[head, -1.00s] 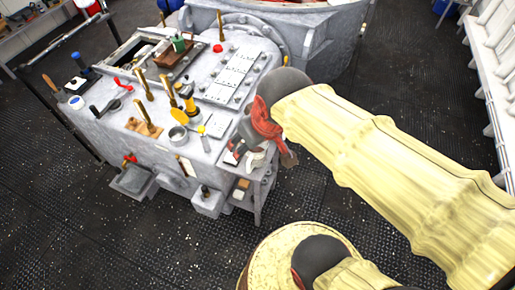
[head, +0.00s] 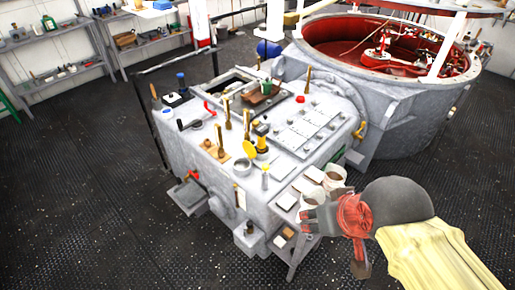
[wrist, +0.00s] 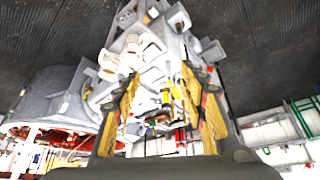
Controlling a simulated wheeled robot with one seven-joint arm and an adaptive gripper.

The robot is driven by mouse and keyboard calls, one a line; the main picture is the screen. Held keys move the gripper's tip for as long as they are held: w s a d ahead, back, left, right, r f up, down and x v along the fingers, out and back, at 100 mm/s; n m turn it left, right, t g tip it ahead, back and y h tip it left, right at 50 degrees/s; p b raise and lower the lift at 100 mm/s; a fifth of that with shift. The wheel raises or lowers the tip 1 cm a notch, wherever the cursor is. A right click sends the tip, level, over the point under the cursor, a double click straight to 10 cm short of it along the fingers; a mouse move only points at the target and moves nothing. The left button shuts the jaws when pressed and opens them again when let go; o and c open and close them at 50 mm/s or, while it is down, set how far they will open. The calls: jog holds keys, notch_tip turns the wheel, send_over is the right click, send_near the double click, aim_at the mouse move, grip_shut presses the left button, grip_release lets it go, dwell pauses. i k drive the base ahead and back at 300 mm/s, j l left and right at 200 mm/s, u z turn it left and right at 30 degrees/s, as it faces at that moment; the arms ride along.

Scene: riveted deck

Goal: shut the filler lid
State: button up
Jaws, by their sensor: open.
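The filler lid (head: 249,149) looks like a round yellow disc. It stands tilted open beside a short yellow filler neck (head: 261,146) on top of the grey machine housing. In the wrist view a small yellow patch (wrist: 167,97) shows between my fingers, seemingly the filler, too small to make out lid and neck apart. My gripper (head: 308,214) is open and empty, at the housing's right front corner by a small side shelf, to the right of the lid and apart from it. Its two fingers also show spread in the wrist view (wrist: 160,78).
Upright wooden-handled tools (head: 228,115) stand behind and left of the lid. White cups (head: 334,177) stand close to my gripper. A large red-lined tub (head: 345,45) is behind.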

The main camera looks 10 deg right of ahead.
aim_at(249, 147)
jog(key=k+u, duration=0.25)
jog(key=u, duration=0.2)
jog(key=k+j+u, duration=0.15)
jog(key=u, duration=0.3)
jog(key=l+u, duration=0.9)
jog(key=k+l+u, duration=0.1)
jog(key=l+u, duration=0.35)
jog(key=l, duration=0.15)
jog(key=k+l, duration=0.1)
jog(key=l, duration=0.35)
jog(key=k+l, duration=0.1)
jog(key=l, duration=0.4)
jog(key=k+l, duration=0.1)
jog(key=l, duration=0.35)
jog(key=k+l, duration=0.1)
jog(key=l, duration=0.4)
jog(key=k+l, duration=0.1)
jog(key=l, duration=0.35)
jog(key=k+l, duration=0.1)
jog(key=l, duration=0.4)
jog(key=k+l, duration=0.1)
jog(key=l, duration=0.35)
